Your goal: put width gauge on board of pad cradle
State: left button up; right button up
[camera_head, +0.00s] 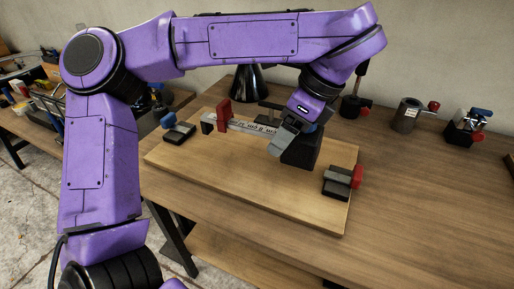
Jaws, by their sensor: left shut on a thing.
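The width gauge (250,127) is a pale ruler-like bar with dark markings, a red slider and a dark jaw at its left end. My left gripper (281,143) is shut on the gauge's right end, and its dark body hides that end. The gauge is over the far part of the wooden board (240,181) of the pad cradle. I cannot tell whether it touches the board. A dark pad with a blue knob (178,131) is at the board's left, and one with a red knob (341,182) at its right. My right gripper is not in view.
The board lies on a wooden table (420,200). A black cone-shaped thing (248,83) stands behind it. A grey cylinder with a red knob (407,114) and a blue-handled clamp (469,128) stand at the back right. The table's right front is clear.

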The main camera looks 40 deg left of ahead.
pick_arm(q)
jog(key=w+a+f, duration=0.1)
jog(key=a+f, duration=0.1)
jog(key=a, duration=0.1)
jog(key=w+a+f+p, duration=0.1)
jog(key=w+a+f, duration=0.1)
jog(key=a+f, duration=0.1)
jog(key=w+a+f, duration=0.1)
jog(key=a+f, duration=0.2)
jog(key=shift+w+a+f+p, duration=0.15)
jog(key=shift+w+f+p, duration=0.1)
jog(key=shift+w+p, duration=0.1)
notch_tip(320, 180, down, 3)
jog(key=shift+s+r, duration=0.1)
jog(key=o, duration=1.4)
jog(key=shift+o, duration=0.2)
jog(key=v, duration=1.2)
